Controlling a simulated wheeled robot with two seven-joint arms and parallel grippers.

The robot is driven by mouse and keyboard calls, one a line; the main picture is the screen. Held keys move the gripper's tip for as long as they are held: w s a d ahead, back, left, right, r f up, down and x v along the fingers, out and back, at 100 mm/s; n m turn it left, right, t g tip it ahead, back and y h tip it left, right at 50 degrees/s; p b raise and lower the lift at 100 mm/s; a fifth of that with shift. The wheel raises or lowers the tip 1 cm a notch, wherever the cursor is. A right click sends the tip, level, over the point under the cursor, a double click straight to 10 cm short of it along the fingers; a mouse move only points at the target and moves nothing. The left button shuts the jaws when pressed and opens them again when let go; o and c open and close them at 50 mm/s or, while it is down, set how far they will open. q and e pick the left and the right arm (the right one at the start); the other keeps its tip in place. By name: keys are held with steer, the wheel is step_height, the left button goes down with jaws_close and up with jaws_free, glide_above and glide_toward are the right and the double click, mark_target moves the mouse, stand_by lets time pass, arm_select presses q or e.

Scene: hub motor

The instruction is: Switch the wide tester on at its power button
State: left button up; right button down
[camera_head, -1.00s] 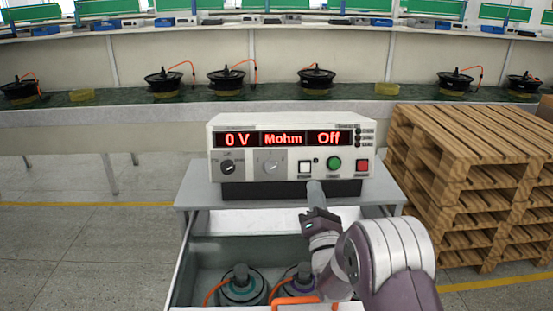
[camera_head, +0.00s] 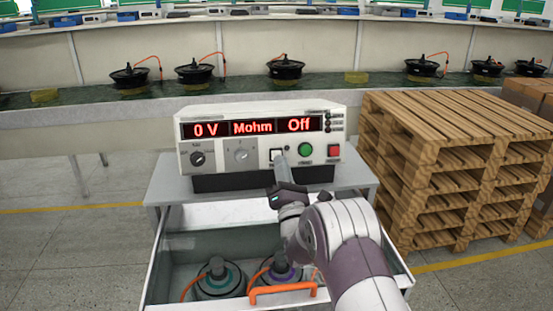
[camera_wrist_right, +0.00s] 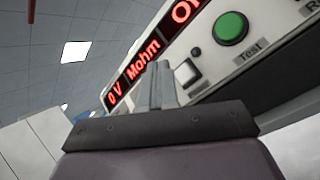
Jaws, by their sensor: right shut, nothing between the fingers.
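The wide tester (camera_head: 262,112) is a white box with red displays reading "0 V", "Mohm" and "Off". My left gripper is not in view.
The tester stands on a grey cart top (camera_head: 165,180). Wooden pallets (camera_head: 450,165) are stacked at the right. A long bench with several black motors runs behind.

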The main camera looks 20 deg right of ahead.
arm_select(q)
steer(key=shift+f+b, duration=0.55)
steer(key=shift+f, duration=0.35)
arm_select(e)
steer(key=shift+w+d+f, duration=0.15)
steer(key=shift+w, duration=0.4)
steer(key=shift+w+d+f, duration=0.1)
steer(key=shift+w+d, duration=0.05)
steer(key=shift+w, duration=0.4)
arm_select(q)
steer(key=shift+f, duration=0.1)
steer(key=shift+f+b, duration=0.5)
steer(key=shift+b, duration=0.1)
arm_select(e)
steer(key=shift+w+d+f, duration=0.1)
steer(key=shift+w, duration=0.3)
